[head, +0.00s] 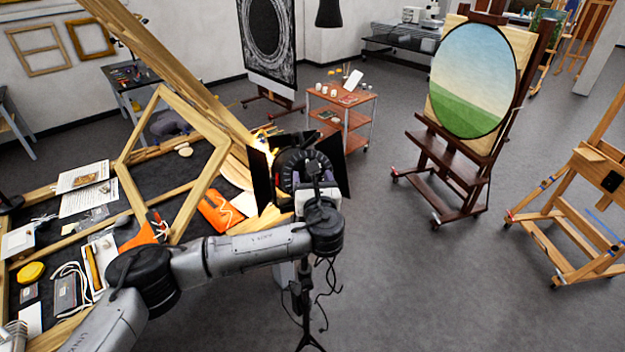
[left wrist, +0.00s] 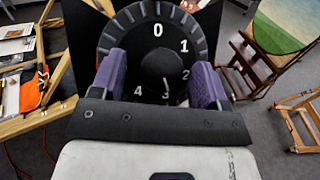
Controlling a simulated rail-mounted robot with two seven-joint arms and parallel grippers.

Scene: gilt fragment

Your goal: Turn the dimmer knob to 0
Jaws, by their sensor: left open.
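The dimmer knob (left wrist: 163,72) is a black round knob on the back of a black lamp (head: 342,172). In the left wrist view it sits in the middle of a ribbed dial (left wrist: 135,28) with white numerals 0 to 4; 0 is at the top, 3 at the bottom. A pale mark on the knob's lower side seems to face 3. My left gripper (left wrist: 160,68) is open, with one purple finger on each side of the knob and dark gaps showing between. In the head view my left wrist (head: 318,205) partly covers the lamp and hides the knob.
The lamp's barn-door flaps spread on both sides, on a thin stand (head: 302,295). A workbench with wooden frames (head: 128,195) and tools lies left. A red trolley (head: 352,118) stands behind; an easel with an oval landscape (head: 470,82) stands right. Floor right of the lamp is clear.

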